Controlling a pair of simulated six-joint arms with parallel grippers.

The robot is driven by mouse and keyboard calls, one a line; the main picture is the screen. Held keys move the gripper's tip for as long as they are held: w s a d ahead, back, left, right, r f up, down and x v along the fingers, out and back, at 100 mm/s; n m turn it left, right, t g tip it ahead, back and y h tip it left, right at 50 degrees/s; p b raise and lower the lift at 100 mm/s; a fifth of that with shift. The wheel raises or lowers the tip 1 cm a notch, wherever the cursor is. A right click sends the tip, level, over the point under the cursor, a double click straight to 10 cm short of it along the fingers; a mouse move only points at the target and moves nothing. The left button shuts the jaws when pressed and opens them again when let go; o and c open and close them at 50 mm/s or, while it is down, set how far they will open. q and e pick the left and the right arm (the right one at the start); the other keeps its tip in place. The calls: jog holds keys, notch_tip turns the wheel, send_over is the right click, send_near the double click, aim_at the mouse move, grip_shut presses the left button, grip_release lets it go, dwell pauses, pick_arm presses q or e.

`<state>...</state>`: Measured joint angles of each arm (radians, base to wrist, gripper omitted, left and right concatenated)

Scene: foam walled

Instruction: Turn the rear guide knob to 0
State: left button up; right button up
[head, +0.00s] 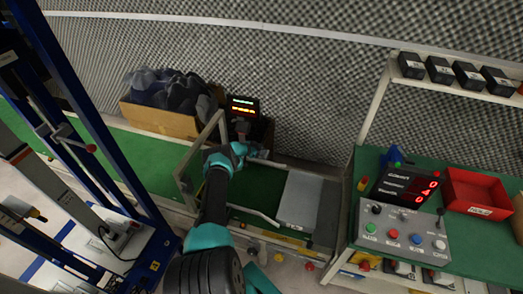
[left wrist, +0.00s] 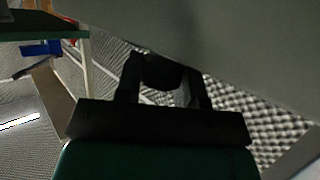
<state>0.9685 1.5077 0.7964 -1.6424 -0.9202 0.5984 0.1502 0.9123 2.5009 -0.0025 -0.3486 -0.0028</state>
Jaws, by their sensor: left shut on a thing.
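My left gripper (head: 246,150) is at the rear of the open metal frame on the green bench, just below a small black display (head: 242,107). It is shut on a dark rounded thing, which I take to be the rear guide knob (left wrist: 163,72); it sits between the two dark fingers (left wrist: 160,90) in the left wrist view. In the head view the gripper largely hides the knob. My right gripper is not in view.
A grey plate (head: 299,198) lies right of my left arm. A cardboard box (head: 160,121) of dark cloth stands back left. A control box (head: 403,232) with coloured buttons, a red-digit display (head: 407,187) and a red tray (head: 480,192) are at the right. A patterned foam wall rises behind.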

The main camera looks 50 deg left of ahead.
pick_arm(q)
jog(key=o, duration=0.9)
jog(key=shift+s, duration=0.15)
jog(key=v, duration=1.1)
jog(key=shift+s+a+r, duration=0.1)
jog(key=shift+s+r, duration=0.1)
jog(key=shift+s, duration=0.1)
jog(key=shift+w, duration=0.1)
